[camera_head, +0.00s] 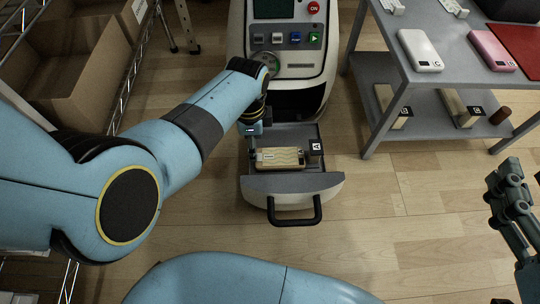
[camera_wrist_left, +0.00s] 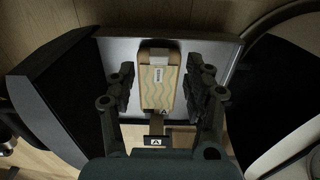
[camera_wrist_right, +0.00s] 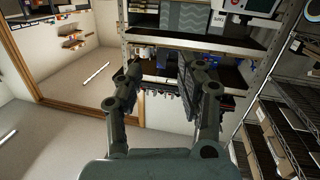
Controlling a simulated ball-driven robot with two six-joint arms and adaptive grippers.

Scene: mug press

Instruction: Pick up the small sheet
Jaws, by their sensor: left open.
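The small sheet (camera_head: 283,157), pale with a wavy pattern, lies on a tan block in the press's pulled-out drawer (camera_head: 292,183). In the left wrist view the sheet (camera_wrist_left: 157,88) carries a white label and lies on the tan block (camera_wrist_left: 160,47). My left gripper (camera_wrist_left: 161,75) is open, with one finger on each side of the block and sheet and a gap on both sides. In the head view my left arm hides most of that gripper. My right gripper (camera_wrist_right: 160,68) is open and empty, away from the press; it shows at the right edge of the head view (camera_head: 506,175).
The press (camera_head: 290,60) has coloured buttons and a black drawer handle (camera_head: 294,217). A grey table (camera_head: 400,75) on the right holds a white phone-like case (camera_head: 419,49) and a pink one (camera_head: 492,50). Cardboard boxes (camera_head: 85,80) stand on a left rack. Floor is clear in front.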

